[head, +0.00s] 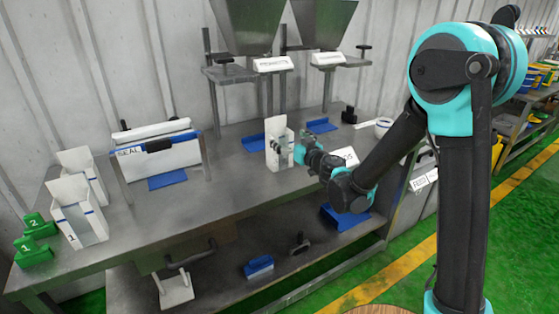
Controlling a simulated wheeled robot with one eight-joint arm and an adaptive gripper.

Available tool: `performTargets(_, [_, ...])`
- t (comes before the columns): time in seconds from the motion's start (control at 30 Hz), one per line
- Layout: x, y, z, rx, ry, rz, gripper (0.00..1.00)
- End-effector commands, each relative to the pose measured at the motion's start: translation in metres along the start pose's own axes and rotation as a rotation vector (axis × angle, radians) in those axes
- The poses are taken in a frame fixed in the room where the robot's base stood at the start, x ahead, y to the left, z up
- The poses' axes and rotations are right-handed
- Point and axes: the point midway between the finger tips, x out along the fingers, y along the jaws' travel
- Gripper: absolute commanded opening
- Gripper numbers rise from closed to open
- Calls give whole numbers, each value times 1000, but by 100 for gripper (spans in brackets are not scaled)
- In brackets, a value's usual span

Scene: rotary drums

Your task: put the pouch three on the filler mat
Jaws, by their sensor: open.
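A white open-topped pouch (274,153) stands upright on the steel table below the hoppers; no number is readable on it, and it is apart from the two pouches at the left. A blue mat (252,143) lies at its left; I cannot tell whether the pouch's base rests on it. Another blue mat (319,126) lies to the right, behind my gripper. My gripper (281,147) is open, with its fingers at the pouch's right side, overlapping it in view. Contact cannot be told.
A white pouch marked 1 (76,223) and another pouch (73,163) stand at the table's left end, beside green numbered blocks (35,250). A sealer (158,158) stands behind a blue mat (167,179). Two hoppers (323,22) stand at the back. The front middle tabletop is clear.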

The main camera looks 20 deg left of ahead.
Motion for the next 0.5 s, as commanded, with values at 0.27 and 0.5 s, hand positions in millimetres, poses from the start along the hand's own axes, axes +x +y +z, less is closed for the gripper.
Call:
performTargets(0.27, [26,-2,1,0,0,-2,100])
performTargets(0.5, [52,-2,2,0,0,0,100])
